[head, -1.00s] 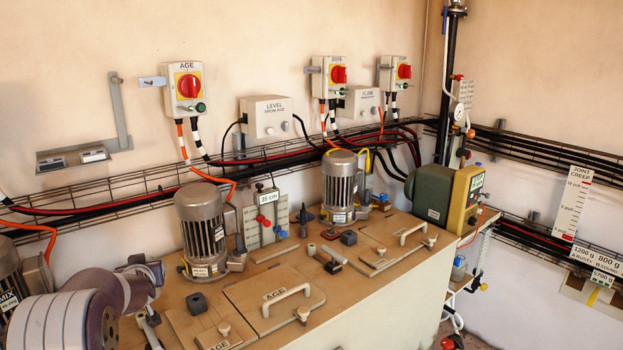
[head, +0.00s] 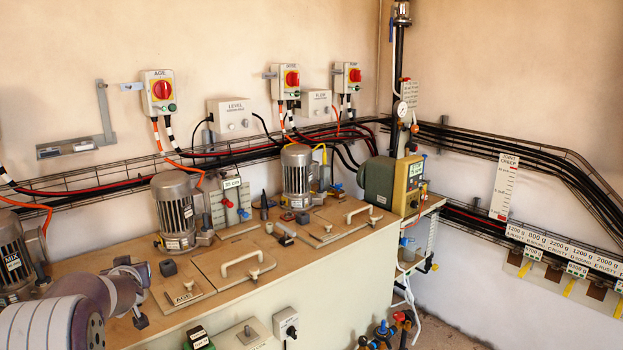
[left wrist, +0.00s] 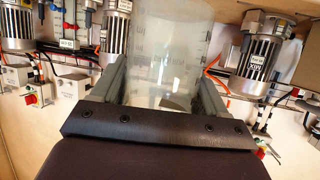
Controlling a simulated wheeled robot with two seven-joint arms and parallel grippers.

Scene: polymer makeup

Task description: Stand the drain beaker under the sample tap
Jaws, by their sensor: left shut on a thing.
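The clear drain beaker (left wrist: 168,50), with faint markings on its wall, is between the two fingers of my left gripper (left wrist: 167,92) in the left wrist view, and the gripper is shut on it. In the head view my left gripper (head: 143,295) is at the lower left, over the near edge of the tank top. I cannot make out the beaker there. Several small valves with red and blue parts (head: 382,333) show low at the bottom edge. I cannot tell which is the sample tap. My right gripper is not in view.
The tan tank top (head: 225,250) carries motors (head: 174,210), lids with handles (head: 240,262) and small blocks. Some floor (head: 450,325) shows clear.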

